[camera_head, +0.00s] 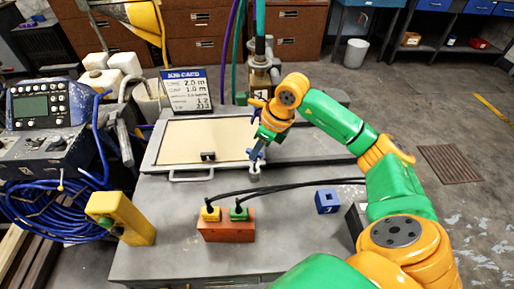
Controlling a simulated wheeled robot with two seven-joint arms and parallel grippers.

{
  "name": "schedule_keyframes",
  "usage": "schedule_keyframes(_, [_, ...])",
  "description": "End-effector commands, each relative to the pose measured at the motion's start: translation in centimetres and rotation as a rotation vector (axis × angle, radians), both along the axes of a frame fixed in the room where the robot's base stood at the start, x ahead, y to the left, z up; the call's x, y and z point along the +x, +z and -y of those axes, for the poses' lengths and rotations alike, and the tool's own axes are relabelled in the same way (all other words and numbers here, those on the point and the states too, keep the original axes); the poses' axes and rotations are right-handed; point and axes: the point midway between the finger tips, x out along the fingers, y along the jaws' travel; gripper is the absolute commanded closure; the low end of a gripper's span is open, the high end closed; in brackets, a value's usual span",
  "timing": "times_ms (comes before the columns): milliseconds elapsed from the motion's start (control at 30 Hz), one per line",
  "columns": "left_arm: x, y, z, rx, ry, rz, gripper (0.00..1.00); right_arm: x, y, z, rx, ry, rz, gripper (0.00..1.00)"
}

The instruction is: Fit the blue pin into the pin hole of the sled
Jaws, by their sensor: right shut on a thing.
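My right gripper (260,141) reaches in from the right, points down over the far middle of the grey table and is shut on a small blue piece, seemingly the blue pin (258,153). The fingers partly hide it. Just below it is a small light grey fitting (254,172) near the right end of a framed tan panel (192,142). I cannot tell whether the pin touches the fitting or whether this is the sled; no pin hole can be made out. A small black piece (208,156) sits at the panel's front edge. My left gripper is not in view.
An orange block (226,231) with yellow and green plugs and black cables stands in front. A blue block (327,202) lies to its right, a yellow box (120,218) at the left. A sign card (187,90) stands behind the panel.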

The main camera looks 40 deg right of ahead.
Motion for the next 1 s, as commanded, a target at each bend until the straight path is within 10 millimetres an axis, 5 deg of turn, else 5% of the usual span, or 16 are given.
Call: schedule_keyframes(1000, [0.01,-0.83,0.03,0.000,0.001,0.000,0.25,0.00,-0.93,0.01,0.000,0.000,0.000,1.00])
